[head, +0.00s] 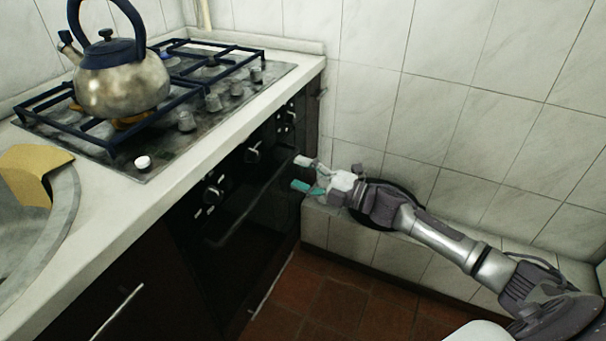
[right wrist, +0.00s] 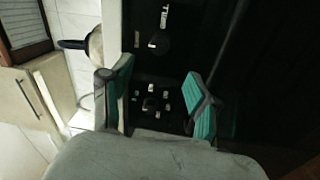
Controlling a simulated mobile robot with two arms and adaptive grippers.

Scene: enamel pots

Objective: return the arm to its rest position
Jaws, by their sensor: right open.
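My right arm comes in from the lower right in the head view. My right gripper (head: 302,173) is open and empty, with its teal-padded fingers apart in front of the dark oven front. In the right wrist view, the open fingers (right wrist: 159,72) have only the black oven panel and its knobs behind them, with nothing between them. My left gripper is in neither view.
The oven (head: 250,190) with its knobs stands close by the right gripper. A kettle (head: 122,82) sits on the hob (head: 150,160). A dark round thing (head: 369,217), partly hidden by my right arm, is on the tiled ledge (head: 335,232). Red floor (head: 340,300) below is clear.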

